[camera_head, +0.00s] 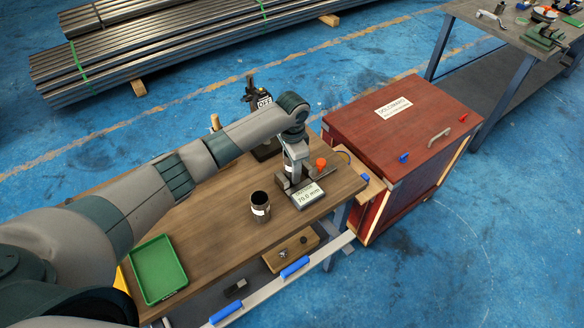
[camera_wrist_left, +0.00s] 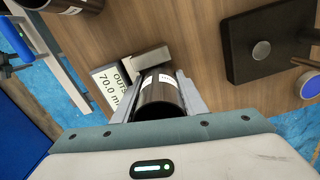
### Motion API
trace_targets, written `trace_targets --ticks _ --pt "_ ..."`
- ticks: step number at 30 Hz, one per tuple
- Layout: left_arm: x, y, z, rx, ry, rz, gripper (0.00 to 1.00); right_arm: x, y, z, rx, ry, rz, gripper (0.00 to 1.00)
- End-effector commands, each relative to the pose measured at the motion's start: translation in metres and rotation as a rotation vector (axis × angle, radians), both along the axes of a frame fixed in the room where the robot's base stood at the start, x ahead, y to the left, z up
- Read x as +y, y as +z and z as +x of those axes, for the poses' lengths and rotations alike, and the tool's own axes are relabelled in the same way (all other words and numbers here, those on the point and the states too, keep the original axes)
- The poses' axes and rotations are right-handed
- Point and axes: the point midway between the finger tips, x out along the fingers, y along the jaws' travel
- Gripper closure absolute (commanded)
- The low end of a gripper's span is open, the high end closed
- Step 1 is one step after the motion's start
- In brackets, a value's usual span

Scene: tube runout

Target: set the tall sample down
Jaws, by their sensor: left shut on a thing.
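My left gripper (camera_head: 294,172) points down over the right part of the wooden table (camera_head: 205,234). In the left wrist view, its fingers (camera_wrist_left: 160,90) are shut around a dark tube with a white label (camera_wrist_left: 160,98). The tube's open end faces the camera. In the head view the gripper mostly hides this tube, and I cannot tell whether its lower end touches anything. Another dark labelled tube (camera_head: 260,208) stands upright on the table to the left; it also shows at the top left of the left wrist view (camera_wrist_left: 80,4). My right gripper is not in view.
A gauge display reading 70.0 mm (camera_head: 308,196) and a grey block (camera_wrist_left: 150,57) are close beside the held tube. A black stand (camera_head: 266,150) is behind. A green tray (camera_head: 158,270) lies at the table's left. A red cabinet (camera_head: 400,125) adjoins the right side.

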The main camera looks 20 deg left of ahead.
Motion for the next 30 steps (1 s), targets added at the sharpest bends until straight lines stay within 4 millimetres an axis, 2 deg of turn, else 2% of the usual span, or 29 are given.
trace_targets --ticks 3,4,6,20,26,30 --pt "0.000 -0.002 0.000 0.000 0.001 0.000 0.91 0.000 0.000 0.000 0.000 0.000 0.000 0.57" --pt "0.000 -0.003 0.000 0.000 0.001 0.000 0.57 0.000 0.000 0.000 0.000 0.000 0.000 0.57" --pt "0.000 -0.003 0.000 0.000 0.000 0.000 0.43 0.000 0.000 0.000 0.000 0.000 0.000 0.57" --pt "0.000 0.003 0.001 -0.001 0.000 0.000 0.43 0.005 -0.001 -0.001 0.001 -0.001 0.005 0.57" --pt "0.000 0.024 0.001 -0.002 0.000 -0.001 0.43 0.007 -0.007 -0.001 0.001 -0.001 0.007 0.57" --pt "0.000 0.047 0.002 -0.004 -0.001 -0.002 0.43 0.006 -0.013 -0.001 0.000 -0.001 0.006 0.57"
